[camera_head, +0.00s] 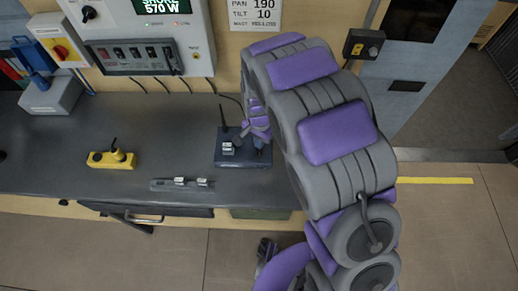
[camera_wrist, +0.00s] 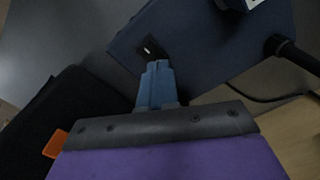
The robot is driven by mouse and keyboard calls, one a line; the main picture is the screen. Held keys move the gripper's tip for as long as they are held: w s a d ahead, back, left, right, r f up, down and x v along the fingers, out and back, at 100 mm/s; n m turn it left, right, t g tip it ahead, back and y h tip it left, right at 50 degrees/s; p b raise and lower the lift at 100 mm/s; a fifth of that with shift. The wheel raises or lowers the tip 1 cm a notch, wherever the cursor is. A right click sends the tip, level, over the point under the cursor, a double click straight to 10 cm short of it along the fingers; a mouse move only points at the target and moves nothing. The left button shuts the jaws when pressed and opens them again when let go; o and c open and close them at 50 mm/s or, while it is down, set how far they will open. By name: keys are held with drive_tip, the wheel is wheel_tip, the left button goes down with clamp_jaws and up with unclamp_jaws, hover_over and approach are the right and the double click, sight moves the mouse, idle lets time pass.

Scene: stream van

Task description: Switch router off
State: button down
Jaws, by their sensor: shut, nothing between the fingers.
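The router (camera_head: 229,160) is a dark blue box with an upright black antenna (camera_head: 223,116), on the counter below the wall panel. It fills the top of the wrist view (camera_wrist: 215,45). A black rocker switch (camera_wrist: 150,47) with a small white mark is set in its surface. My gripper (camera_head: 261,141) is over the router's right part, partly hidden by my arm. In the wrist view its blue fingertips (camera_wrist: 157,68) are shut and empty, right at the switch's near end. I cannot tell whether they touch it or which way the rocker is tipped.
The grey counter (camera_head: 60,180) holds a yellow box (camera_head: 112,158) with a knob and a grey strip (camera_head: 182,184) at the front edge. A wall panel with switches (camera_head: 143,57) stands behind. A black cable (camera_wrist: 270,97) runs beside the router.

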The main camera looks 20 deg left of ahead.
drive_tip(key=shift+r+p, duration=1.05)
drive_tip(key=shift+r, duration=1.75)
drive_tip(key=shift+d, duration=0.1)
